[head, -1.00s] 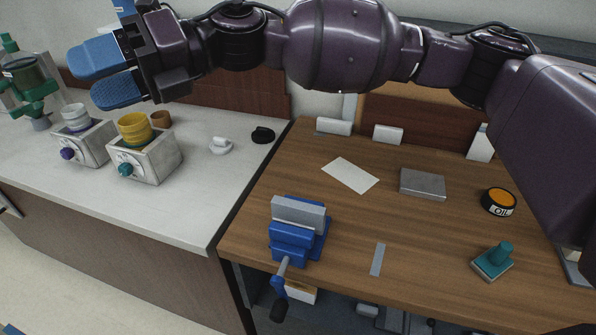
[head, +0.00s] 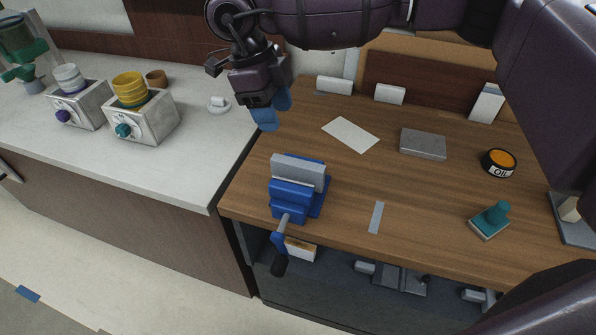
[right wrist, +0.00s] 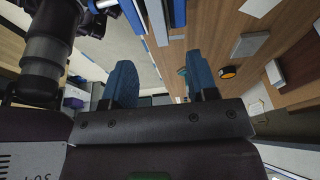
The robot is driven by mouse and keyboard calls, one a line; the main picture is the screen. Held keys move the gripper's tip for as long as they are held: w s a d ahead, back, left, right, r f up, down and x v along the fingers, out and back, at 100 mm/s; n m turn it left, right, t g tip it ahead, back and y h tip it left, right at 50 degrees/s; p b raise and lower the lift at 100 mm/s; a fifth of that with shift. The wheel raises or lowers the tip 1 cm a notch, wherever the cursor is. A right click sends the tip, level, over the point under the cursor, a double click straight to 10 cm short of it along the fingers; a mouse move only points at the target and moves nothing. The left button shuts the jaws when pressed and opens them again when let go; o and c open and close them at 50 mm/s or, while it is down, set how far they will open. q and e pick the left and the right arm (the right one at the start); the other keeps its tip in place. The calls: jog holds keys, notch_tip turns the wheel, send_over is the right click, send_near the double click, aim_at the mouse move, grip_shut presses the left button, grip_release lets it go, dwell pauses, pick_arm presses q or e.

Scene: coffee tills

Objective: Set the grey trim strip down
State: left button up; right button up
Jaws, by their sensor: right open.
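A thin grey trim strip (head: 376,217) lies flat on the wooden bench top, near its front edge and to the right of the blue vise (head: 291,198). Nothing is holding it. My right gripper (head: 273,108) points down over the bench's left rear, behind the vise and well away from the strip. Its blue fingers are apart with nothing between them; the right wrist view also shows the open, empty fingers (right wrist: 161,70). My left gripper is not seen.
A white card (head: 350,134), a grey block (head: 423,144), an orange-topped oil tin (head: 499,162) and a teal-handled stamp (head: 490,220) lie on the bench. A white counter (head: 190,165) with cup-topped dial boxes adjoins at left. Bench space around the strip is clear.

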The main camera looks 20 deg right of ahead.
send_over(297, 162)
jog(key=w+a, duration=0.2)
notch_tip(297, 162, down, 5)
jog(key=shift+s+f, duration=0.15)
jog(key=x, duration=0.4)
jog(key=shift+s+d, duration=0.3)
jog(key=shift+s, duration=0.1)
jog(key=shift+f, duration=0.45)
jog(key=shift+f, duration=0.25)
grip_shut()
